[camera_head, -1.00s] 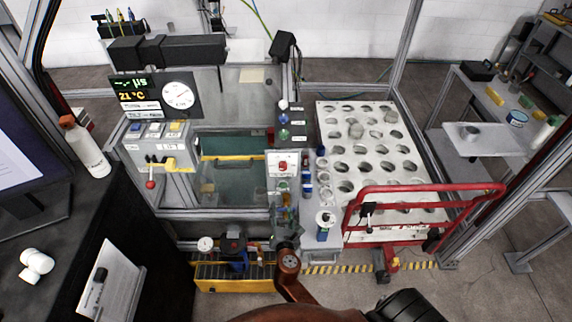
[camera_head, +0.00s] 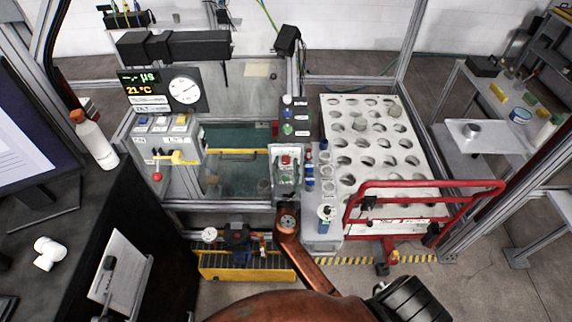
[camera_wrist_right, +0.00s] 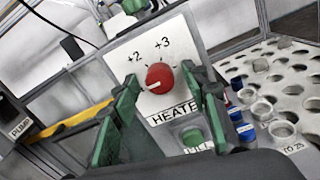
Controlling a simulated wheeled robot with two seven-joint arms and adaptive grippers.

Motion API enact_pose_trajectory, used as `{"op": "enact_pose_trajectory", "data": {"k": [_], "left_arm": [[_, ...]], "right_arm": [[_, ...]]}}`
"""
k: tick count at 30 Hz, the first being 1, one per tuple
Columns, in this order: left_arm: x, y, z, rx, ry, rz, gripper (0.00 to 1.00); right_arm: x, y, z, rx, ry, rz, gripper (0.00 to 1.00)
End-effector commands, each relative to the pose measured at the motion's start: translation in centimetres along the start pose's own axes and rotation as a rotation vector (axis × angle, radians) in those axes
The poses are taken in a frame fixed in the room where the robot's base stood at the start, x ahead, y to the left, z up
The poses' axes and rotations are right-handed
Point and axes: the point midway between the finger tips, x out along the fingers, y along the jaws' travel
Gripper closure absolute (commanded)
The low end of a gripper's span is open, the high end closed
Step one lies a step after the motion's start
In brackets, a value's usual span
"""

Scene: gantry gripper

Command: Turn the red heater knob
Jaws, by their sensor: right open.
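The red heater knob (camera_wrist_right: 160,78) sits on a white panel (camera_wrist_right: 183,35) marked +2, +3 and a partly hidden "HEATE" label. A white mark shows on the knob's lower left side. My right gripper (camera_wrist_right: 161,84) is open, with one green-padded finger on each side of the knob. Gaps show between the knob and both fingers in the wrist view; I cannot tell how deep the fingertips reach. My left gripper is not in view.
A green button (camera_wrist_right: 193,137) sits below the knob. A white rack with round holes (camera_head: 375,175) and a red rail (camera_head: 425,185) stand to the right. A control box with a red-tipped lever (camera_head: 157,177) is at left. Small jars (camera_wrist_right: 262,110) stand close on the right.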

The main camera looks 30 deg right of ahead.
Motion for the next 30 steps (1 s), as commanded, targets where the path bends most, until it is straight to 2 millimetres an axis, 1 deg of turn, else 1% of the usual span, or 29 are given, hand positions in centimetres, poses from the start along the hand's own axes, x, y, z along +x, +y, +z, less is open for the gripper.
{"op": "enact_pose_trajectory", "data": {"k": [7, 24, 25, 30], "left_arm": [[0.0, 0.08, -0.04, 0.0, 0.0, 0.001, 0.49], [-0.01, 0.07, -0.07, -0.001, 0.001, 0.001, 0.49], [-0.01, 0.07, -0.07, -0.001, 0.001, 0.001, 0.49], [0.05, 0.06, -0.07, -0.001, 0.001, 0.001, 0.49]], "right_arm": [[0.07, 0.01, -0.01, 0.001, 0.0, 0.001, 0.59], [0.03, 0.02, -0.01, 0.001, 0.0, 0.001, 0.98], [0.03, 0.02, -0.01, 0.001, 0.0, 0.001, 1.0], [0.03, 0.02, -0.03, 0.009, 0.0, 0.001, 1.0]]}}
